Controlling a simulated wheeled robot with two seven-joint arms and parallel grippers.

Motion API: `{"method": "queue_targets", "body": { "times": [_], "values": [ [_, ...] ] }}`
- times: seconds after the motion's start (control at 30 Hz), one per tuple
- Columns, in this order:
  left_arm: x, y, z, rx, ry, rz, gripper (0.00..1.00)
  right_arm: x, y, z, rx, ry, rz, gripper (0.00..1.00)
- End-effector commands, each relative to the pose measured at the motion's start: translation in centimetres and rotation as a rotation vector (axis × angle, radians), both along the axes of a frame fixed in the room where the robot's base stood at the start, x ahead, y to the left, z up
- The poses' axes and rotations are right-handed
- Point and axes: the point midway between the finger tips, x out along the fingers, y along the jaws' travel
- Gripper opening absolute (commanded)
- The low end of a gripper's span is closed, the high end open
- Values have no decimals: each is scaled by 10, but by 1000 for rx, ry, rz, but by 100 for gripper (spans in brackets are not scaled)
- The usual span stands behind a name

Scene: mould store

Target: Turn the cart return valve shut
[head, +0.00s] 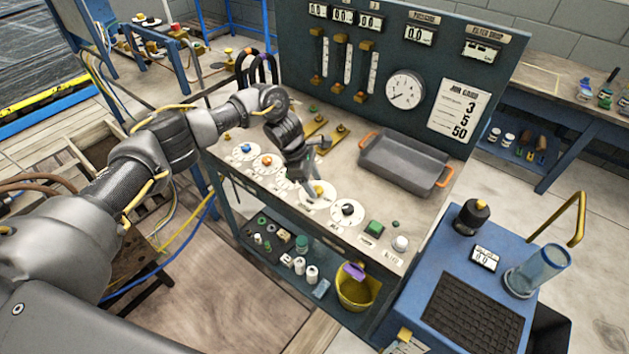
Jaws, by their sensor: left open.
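A bench control panel (222,144) carries a row of round dials with knobs: a blue knob (245,149), an orange knob (267,161), a yellow knob (318,189) and a black knob (347,209). Their labels are too small to read, so I cannot tell which is the cart return valve. My left gripper (307,184) is open and points down over the row, close beside the yellow knob. I cannot tell whether it touches it. The gripper partly hides the dials to the left of the yellow one. My right gripper is not in view.
A grey tray (402,160) with orange handles lies behind the dials. A green button (374,227) and a pale knob (400,243) are to the right. A gauge board (392,60) stands behind. A blue cart (436,272) with a clear cylinder (541,268) stands right.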

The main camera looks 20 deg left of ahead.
Motion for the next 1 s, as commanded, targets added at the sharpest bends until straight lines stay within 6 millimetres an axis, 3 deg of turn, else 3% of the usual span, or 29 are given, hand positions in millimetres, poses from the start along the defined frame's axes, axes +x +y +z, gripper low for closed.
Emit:
{"method": "queue_targets", "body": {
  "times": [0.43,0.8,1.0],
  "values": [
    [0,-4,-12,1,-1,0,51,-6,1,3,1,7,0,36],
    [0,-4,-12,1,-1,0,7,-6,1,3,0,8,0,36],
    [0,-4,-12,1,-2,16,7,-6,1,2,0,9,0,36]
  ]
}}
